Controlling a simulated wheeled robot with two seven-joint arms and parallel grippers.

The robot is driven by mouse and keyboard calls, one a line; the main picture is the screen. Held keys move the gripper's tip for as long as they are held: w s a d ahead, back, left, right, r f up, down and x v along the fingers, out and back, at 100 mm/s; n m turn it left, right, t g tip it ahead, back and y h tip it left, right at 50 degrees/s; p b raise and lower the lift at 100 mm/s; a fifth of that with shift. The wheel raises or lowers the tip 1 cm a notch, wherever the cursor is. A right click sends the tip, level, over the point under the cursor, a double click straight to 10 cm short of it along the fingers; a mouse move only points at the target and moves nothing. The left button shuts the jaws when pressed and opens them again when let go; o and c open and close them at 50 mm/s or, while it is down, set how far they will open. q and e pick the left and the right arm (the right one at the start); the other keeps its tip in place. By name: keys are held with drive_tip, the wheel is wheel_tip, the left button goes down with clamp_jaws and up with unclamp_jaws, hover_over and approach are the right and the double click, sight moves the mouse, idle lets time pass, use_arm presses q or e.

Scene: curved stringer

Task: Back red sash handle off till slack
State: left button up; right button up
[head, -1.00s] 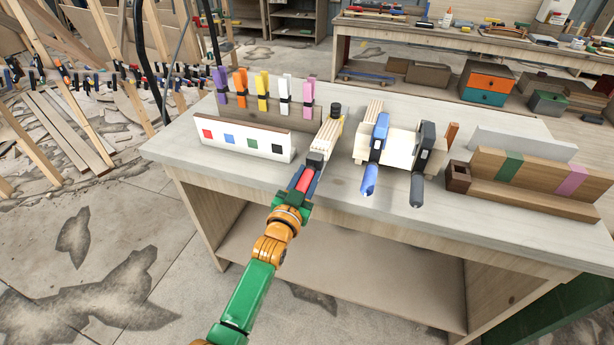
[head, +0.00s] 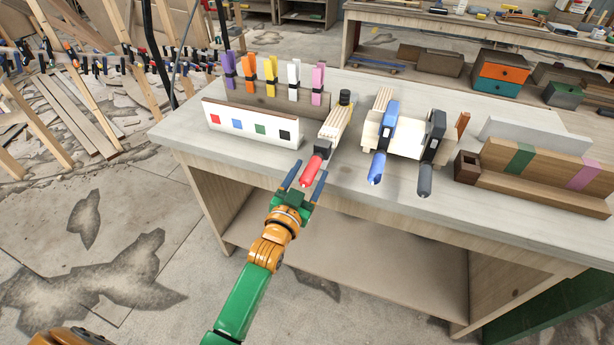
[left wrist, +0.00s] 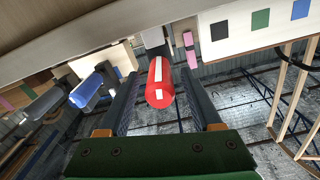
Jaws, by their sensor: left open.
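The red sash handle (head: 311,170) sticks out toward me over the bench's front edge, at the near end of a clamp holding pale wood strips (head: 335,127). It has a dark collar behind it. In the left wrist view the red handle (left wrist: 160,85) shows end-on with a white stripe along it. My left gripper (head: 308,175) is open, its two blue-grey fingers on either side of the handle's near end. In the left wrist view gaps show between the handle and both fingers (left wrist: 158,95). My right gripper is not in view.
A blue-handled clamp (head: 378,165) and a grey-handled clamp (head: 427,170) stand to the right on a pale block. A white board with coloured squares (head: 250,128) stands left, before several coloured clamps. A wooden stand (head: 530,165) is at the right. Space before the bench is clear.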

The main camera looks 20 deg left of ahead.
use_arm(q)
drive_tip(key=s, duration=0.3)
drive_tip(key=shift+s+r, duration=0.1)
drive_tip(key=shift+s, duration=0.05)
drive_tip(key=shift+s, duration=0.15)
drive_tip(key=p, duration=0.4)
approach(304, 184)
drive_tip(key=shift+s, duration=0.45)
